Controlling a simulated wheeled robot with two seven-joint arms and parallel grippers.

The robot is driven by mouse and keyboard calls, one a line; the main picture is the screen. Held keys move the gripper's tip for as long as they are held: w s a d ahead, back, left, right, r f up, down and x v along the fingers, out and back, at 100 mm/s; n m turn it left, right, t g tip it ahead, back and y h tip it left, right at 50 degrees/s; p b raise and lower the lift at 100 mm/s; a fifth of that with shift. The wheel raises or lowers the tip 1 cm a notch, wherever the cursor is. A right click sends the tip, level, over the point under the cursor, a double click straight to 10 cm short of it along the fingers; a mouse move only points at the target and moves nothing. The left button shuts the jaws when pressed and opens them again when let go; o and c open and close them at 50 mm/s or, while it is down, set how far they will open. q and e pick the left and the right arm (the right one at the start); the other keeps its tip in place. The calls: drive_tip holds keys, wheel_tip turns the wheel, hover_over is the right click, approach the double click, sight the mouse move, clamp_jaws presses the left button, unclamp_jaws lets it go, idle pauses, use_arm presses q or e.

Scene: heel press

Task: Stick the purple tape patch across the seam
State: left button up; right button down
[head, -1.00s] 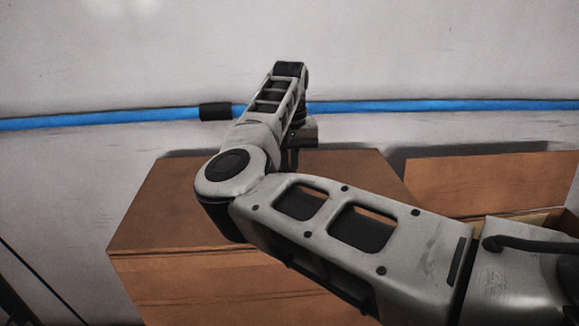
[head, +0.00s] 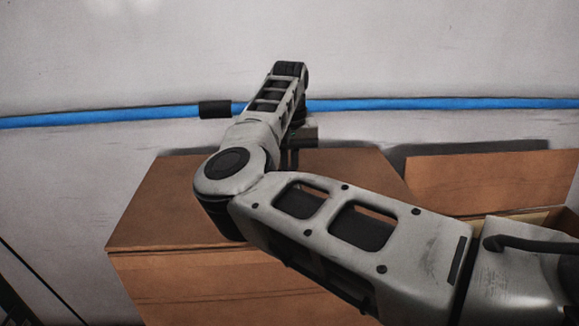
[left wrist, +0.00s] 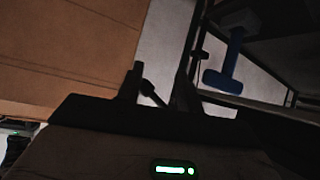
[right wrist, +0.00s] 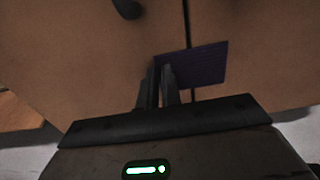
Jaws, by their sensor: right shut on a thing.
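In the right wrist view, the dark purple tape patch (right wrist: 203,66) is against the brown carton (right wrist: 70,60), spanning both sides of the seam (right wrist: 187,20), a thin dark line. I cannot tell whether it lies flat or stands slightly off. My right gripper (right wrist: 160,72) is shut on the patch at its left edge, just left of the seam. In the head view, my right arm reaches over the carton (head: 165,215) and hides the patch; the gripper (head: 292,158) is mostly hidden. My left gripper (left wrist: 159,72) is open and empty beside a brown surface.
A blue hammer-shaped object (left wrist: 229,67) is by a dark rack in the left wrist view. A blue hose (head: 400,104) with a black sleeve (head: 215,110) runs along the pale wall behind the carton. An open box (head: 490,183) stands at right.

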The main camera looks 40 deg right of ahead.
drive_tip(key=shift+a+f, duration=0.1)
drive_tip(key=shift+f, duration=0.15)
drive_tip(key=c, duration=1.1)
unclamp_jaws()
drive_tip(key=shift+o, duration=0.2)
drive_tip(key=shift+r, duration=0.15)
drive_tip(key=shift+r+p, duration=2.1)
drive_tip(key=shift+r, duration=1.45)
drive_tip(key=shift+s+f, duration=0.1)
drive_tip(key=shift+f, duration=0.05)
